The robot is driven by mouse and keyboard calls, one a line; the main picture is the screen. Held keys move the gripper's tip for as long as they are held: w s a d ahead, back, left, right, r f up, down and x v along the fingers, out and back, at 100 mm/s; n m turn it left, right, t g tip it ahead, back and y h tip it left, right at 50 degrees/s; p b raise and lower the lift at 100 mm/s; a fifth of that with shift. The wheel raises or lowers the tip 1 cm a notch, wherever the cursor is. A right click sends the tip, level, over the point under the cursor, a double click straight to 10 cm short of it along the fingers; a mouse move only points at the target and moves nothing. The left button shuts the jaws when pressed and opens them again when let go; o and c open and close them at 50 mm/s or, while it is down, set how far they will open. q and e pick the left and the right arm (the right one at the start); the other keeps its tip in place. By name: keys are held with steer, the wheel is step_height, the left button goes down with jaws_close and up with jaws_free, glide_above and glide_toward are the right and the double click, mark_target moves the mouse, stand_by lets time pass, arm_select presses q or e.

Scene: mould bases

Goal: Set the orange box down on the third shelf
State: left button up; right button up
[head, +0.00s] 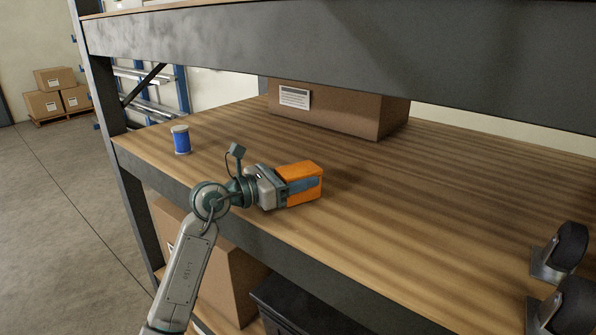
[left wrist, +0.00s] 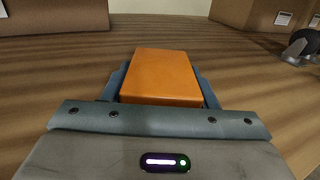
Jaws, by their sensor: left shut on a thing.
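The orange box (head: 304,178) is between the fingers of my left gripper (head: 297,186), over the front part of a wooden shelf (head: 400,210). In the left wrist view the box (left wrist: 163,75) lies lengthwise ahead of the gripper, with a finger (left wrist: 207,90) along each side. The gripper is shut on it. The box looks level and very close to the shelf boards; I cannot tell whether it touches them. The lower part of its near side is partly covered by a finger. My right gripper is not in view.
A blue spool (head: 181,140) stands left on this shelf. A cardboard box (head: 340,110) stands at the back, and black-wheeled casters (head: 563,250) lie at the right. The shelf above (head: 350,45) overhangs. The middle boards are clear. A carton (head: 225,270) and dark bin (head: 300,305) sit below.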

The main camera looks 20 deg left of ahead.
arm_select(q)
steer(key=shift+f, duration=0.2)
steer(key=o, duration=1.2)
steer(key=shift+r, duration=0.1)
steer(key=shift+r, duration=0.15)
steer(key=shift+s+a+f+b, duration=0.15)
steer(key=shift+f+b, duration=0.05)
steer(key=shift+b, duration=0.15)
steer(key=b+v, duration=0.5)
steer(key=v, duration=0.4)
steer(key=shift+s+a, duration=0.15)
steer(key=shift+b+v, duration=0.6)
steer(key=shift+v, duration=0.5)
